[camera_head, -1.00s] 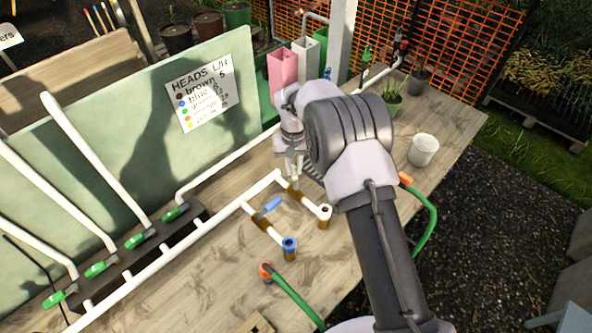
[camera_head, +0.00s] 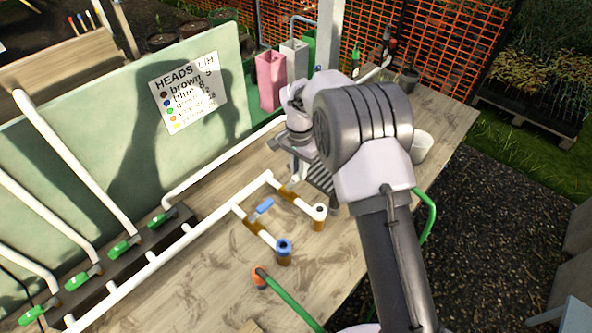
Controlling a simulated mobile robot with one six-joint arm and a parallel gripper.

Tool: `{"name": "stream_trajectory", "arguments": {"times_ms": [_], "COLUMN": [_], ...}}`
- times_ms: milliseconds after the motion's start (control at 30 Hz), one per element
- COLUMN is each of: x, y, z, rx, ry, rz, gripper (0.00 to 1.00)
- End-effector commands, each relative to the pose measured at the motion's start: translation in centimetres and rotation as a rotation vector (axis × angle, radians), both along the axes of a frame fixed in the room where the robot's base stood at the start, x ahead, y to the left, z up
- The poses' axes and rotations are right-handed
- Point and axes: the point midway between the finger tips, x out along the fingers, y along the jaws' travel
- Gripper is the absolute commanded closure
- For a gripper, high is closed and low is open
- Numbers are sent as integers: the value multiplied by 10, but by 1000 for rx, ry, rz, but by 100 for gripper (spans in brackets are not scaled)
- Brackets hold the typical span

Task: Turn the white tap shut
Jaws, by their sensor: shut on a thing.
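The white tap sits on the right-hand branch of the white pipe, with a brown body (camera_head: 285,192) and a white-rimmed outlet (camera_head: 319,212). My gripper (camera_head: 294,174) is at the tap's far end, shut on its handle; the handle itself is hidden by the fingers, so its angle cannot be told. A second tap has a blue handle (camera_head: 263,208) and a blue-rimmed outlet (camera_head: 284,246). It stands on the branch to the left, apart from my gripper.
A white pot (camera_head: 421,146) is partly behind my arm. Green-handled valves (camera_head: 124,247) line the left pipes. A green hose with an orange end (camera_head: 260,277) lies in front. The wooden table (camera_head: 205,285) is clear at front left.

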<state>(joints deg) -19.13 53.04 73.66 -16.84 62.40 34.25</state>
Motion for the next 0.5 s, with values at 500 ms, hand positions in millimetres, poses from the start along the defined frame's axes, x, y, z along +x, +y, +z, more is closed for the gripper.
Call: {"name": "stream_trajectory", "arguments": {"times_ms": [500], "x": [-3], "y": [-5], "z": [0], "rx": [0], "ry": [0], "rz": [-108], "gripper": [100]}}
